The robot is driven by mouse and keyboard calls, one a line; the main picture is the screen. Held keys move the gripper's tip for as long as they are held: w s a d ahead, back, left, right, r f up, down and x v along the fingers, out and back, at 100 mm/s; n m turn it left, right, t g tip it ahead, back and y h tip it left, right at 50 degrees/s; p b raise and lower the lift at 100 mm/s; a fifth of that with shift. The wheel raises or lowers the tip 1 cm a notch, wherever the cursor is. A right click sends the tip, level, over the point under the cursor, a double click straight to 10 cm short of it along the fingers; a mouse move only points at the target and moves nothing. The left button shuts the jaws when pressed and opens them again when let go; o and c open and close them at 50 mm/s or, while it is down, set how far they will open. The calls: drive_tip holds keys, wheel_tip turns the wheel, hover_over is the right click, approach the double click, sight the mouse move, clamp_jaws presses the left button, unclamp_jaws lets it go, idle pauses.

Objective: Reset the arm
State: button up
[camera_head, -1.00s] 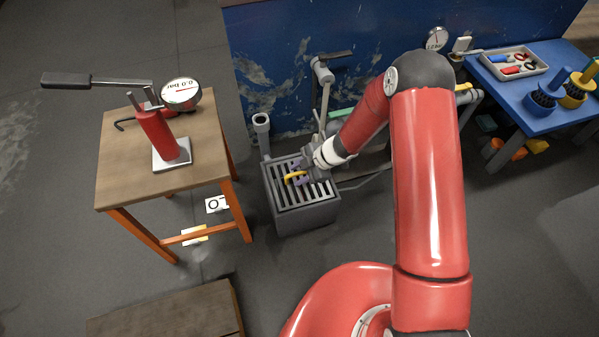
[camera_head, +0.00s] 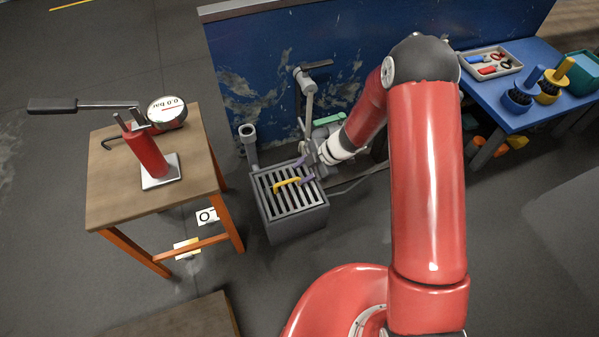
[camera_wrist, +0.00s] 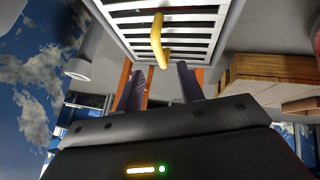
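My gripper (camera_head: 301,171) is at the right side of a grey box with a slatted grate (camera_head: 267,187). Its two purple fingers are spread apart with nothing between them, as the wrist view (camera_wrist: 160,80) also shows. A yellow bent handle (camera_head: 287,183) sits on the grate just left of the fingertips. In the wrist view the yellow handle (camera_wrist: 158,42) lies beyond the fingertips, against the white-looking slats (camera_wrist: 190,14). My fingers look clear of it.
A wooden table (camera_head: 110,196) at left bears a red hand pump (camera_head: 146,152) and a gauge (camera_head: 167,111). A blue wall panel (camera_head: 245,70) and a grey pipe with a lever (camera_head: 306,95) stand behind the grate. A blue table (camera_head: 487,92) with a tray is at right.

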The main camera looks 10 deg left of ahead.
idle(0.3)
drive_tip(key=w+d+r+m+t+h+p, duration=0.1)
drive_tip(key=w+d+r+m+t, duration=0.3)
drive_tip(key=r, duration=0.5)
drive_tip(key=w+d+r+m+t+h+p, duration=0.15)
drive_tip(key=w+d+r+t, duration=0.35)
drive_tip(key=r, duration=0.5)
drive_tip(key=s+d+r+m+t+h, duration=0.15)
drive_tip(key=d+r+m+h, duration=0.35)
drive_tip(key=d+r+m, duration=0.6)
drive_tip(key=s+d+r+h, duration=0.2)
drive_tip(key=s+d+r, duration=0.3)
drive_tip(key=s+r, duration=0.25)
drive_tip(key=s+r+m+g+y+p, duration=0.2)
drive_tip(key=s+m, duration=0.6)
drive_tip(key=s, duration=1.3)
drive_tip(key=shift+s+a+r+m+g, duration=0.2)
drive_tip(key=shift+r+m+g, duration=0.15)
drive_tip(key=shift+g, duration=0.6)
